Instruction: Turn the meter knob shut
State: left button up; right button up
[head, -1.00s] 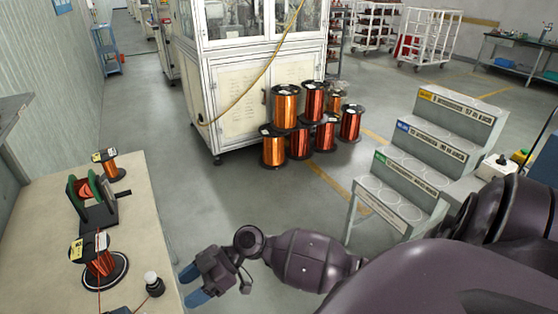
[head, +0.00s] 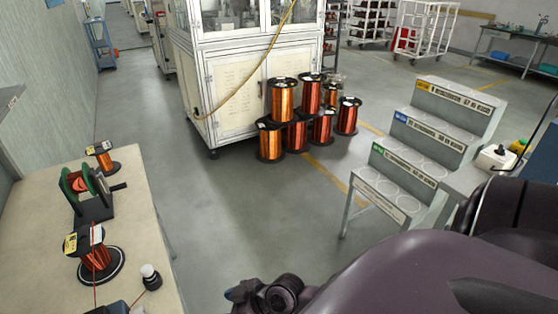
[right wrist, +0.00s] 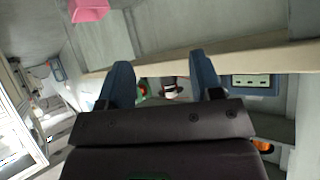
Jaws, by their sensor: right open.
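No meter knob can be made out for certain. A small black post with a white top (head: 150,277) stands near the right edge of the table, and a dark blue object (head: 116,308) is cut off by the bottom edge in the head view. My right gripper (right wrist: 164,78) is open and empty in the right wrist view, its two blue fingers apart and pointing toward the table edge. In the head view, only part of my right wrist and hand shows at the bottom, with the fingers mostly hidden. My left gripper is not in view.
The table (head: 150,220) at the left holds a copper spool (head: 102,158), a green-flanged winder (head: 84,195) and a wire spool (head: 95,256). Copper spools (head: 295,135) are stacked by the white cabinet (head: 235,95). A stepped rack (head: 395,195) stands right. The floor between is clear.

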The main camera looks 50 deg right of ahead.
jog(key=s+d+f+m+t+h+b, duration=0.1)
jog(key=s+d+f+m+t+h, duration=0.1)
jog(key=s+d+m+h, duration=0.3)
jog(key=shift+s+d+f+h, duration=0.5)
jog(key=shift+s+d+h, duration=0.45)
jog(key=shift+s, duration=1.35)
jog(key=shift+d, duration=0.15)
